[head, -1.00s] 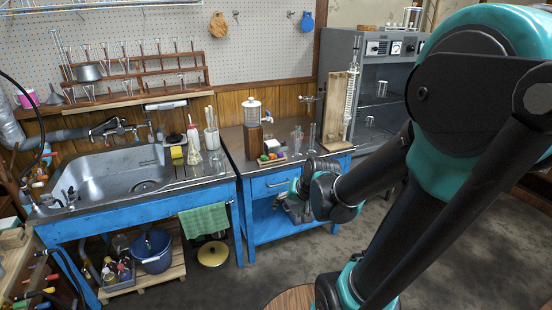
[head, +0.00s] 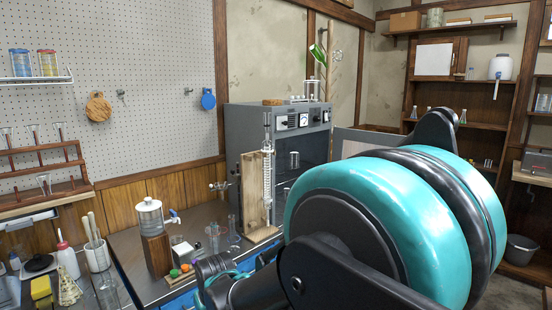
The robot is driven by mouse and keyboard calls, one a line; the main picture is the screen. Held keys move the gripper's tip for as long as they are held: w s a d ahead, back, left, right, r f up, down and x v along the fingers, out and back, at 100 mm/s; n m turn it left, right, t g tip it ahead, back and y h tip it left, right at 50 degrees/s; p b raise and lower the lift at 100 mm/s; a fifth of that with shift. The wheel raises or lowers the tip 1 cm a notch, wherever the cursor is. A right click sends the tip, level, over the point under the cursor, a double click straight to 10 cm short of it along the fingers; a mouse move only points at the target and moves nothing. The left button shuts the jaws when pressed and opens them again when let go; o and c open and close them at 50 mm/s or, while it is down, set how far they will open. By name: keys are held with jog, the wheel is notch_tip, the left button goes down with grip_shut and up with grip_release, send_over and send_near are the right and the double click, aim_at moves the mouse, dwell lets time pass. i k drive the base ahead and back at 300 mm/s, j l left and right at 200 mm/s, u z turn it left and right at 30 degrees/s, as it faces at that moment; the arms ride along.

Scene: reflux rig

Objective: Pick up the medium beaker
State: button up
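I cannot tell for sure which vessel is the medium beaker. A clear beaker-like glass (head: 294,160) stands on a shelf inside the grey oven (head: 262,128), whose door is open. Another clear glass vessel (head: 312,91) stands on top of the oven. Small clear glassware (head: 213,236) stands on the bench beside the wooden condenser stand. The end of my arm, with my gripper (head: 212,272), shows at the bottom of the head view, in front of the bench. Its fingers are too small and partly hidden to tell open from shut.
The bench (head: 140,250) holds a glass dispenser (head: 149,217) on a wooden block, colored stoppers and the condenser stand (head: 256,195). My arm covers the lower right. Wall shelves (head: 460,128) stand at the back right. A white cup of rods (head: 97,256) is at left.

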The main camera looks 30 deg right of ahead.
aim_at(294, 156)
jog(key=i+l+u, duration=0.2)
jog(key=i+l, duration=0.15)
jog(key=l, duration=0.3)
jog(key=i+l+u, duration=0.1)
jog(key=l, duration=0.2)
jog(key=i+l+u, duration=0.1)
jog(key=l, duration=0.25)
jog(key=i+l+u, duration=0.1)
jog(key=l, duration=0.25)
jog(key=i, duration=0.1)
